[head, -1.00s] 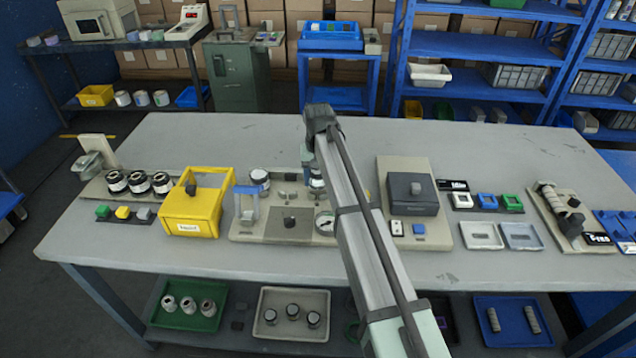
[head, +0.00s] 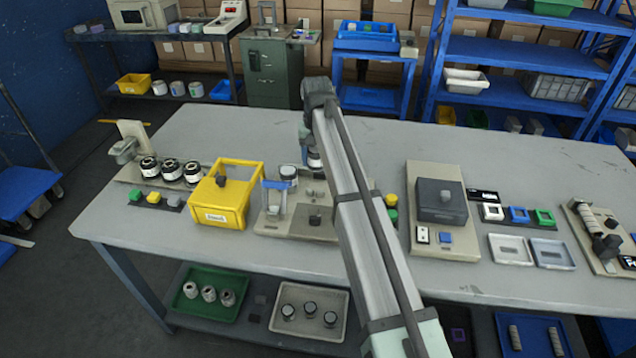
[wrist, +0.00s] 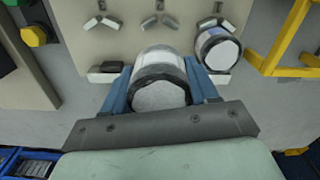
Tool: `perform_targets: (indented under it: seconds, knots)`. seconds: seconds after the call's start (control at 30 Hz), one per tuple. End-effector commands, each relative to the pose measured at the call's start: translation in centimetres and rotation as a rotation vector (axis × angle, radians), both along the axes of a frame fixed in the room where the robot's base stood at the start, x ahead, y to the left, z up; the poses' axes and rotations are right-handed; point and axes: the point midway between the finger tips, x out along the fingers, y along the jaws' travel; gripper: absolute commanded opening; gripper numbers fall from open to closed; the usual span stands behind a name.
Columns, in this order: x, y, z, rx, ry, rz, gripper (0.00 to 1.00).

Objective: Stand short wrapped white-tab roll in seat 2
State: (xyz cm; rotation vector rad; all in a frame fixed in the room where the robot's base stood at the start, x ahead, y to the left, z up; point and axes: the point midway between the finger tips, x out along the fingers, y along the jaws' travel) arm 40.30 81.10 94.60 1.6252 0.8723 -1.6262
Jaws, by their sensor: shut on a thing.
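My gripper (wrist: 158,88) has its blue fingers shut on a short roll (wrist: 160,94) with a white end and dark-edged wrap. In the head view the held roll (head: 314,158) is partly hidden behind my arm. It is at the back of the beige fixture plate (head: 275,222); the wrist view does not show clearly how high it is. A similar roll (wrist: 218,50) stands beside it on the plate, apart from my fingers, and also shows in the head view (head: 290,178). Empty V-shaped holders (wrist: 158,23) lie beyond the held roll. I cannot read any seat numbers.
A yellow frame (head: 222,205) stands left of the plate, with several dark rolls (head: 171,170) further left. A beige unit with a dark block (head: 441,200) stands on the right. Green and yellow buttons (head: 391,206) are beside my arm. The table's back (head: 240,130) is clear.

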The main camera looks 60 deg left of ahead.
Motion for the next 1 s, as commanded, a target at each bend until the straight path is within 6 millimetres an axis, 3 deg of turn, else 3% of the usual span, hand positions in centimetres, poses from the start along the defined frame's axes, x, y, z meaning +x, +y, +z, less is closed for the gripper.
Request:
perform_targets:
  seconds: [0.2, 0.7, 1.0]
  knots:
    - [0.0, -0.2, -3.6, -0.001, 0.001, -0.001, 0.23]
    - [0.0, -0.1, -8.5, 0.0, 0.0, -0.001, 0.23]
    - [0.1, -0.1, -8.7, 0.001, -0.001, 0.0, 0.23]
